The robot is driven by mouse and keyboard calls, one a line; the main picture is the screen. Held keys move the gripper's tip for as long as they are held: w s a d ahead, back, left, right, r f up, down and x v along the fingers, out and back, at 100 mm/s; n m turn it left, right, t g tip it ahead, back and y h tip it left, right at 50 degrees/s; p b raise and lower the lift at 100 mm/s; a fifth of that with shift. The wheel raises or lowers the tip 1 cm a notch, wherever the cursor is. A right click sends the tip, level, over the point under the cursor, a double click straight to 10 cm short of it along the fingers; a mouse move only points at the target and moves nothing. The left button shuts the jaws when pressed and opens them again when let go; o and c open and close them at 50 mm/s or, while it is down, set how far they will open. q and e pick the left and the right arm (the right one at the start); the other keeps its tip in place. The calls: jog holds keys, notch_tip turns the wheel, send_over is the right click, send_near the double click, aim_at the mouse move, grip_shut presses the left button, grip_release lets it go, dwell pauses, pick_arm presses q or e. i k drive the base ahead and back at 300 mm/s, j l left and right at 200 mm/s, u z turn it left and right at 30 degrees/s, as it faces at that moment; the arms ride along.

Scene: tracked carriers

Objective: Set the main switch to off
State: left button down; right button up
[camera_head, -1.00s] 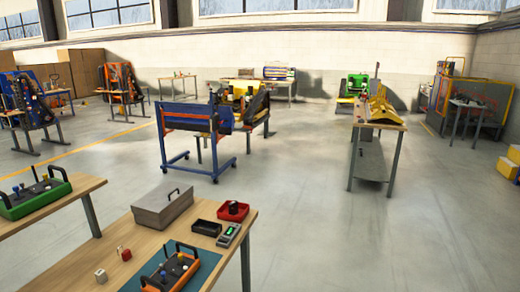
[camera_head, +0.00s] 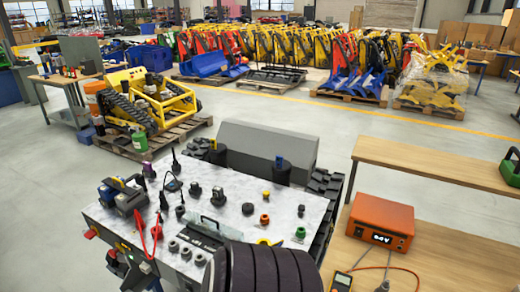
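A tracked carrier stands at the lower middle, with a pale marbled top panel (camera_head: 232,205) that bears several black, red, orange and green knobs and caps. A small red part (camera_head: 90,233) shows on its left side edge; it may be the main switch, but its setting is too small to tell. A black knob (camera_head: 218,194) stands mid-panel and an orange cap (camera_head: 265,219) is to its right. Red and black leads (camera_head: 156,232) lie over the front left by a grey and black battery-like unit (camera_head: 124,195).
A yellow machine on a pallet (camera_head: 150,105) stands behind left. Open floor lies beyond.

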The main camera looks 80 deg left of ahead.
aim_at(90, 235)
jog(key=u, duration=3.95)
jog(key=z, duration=0.45)
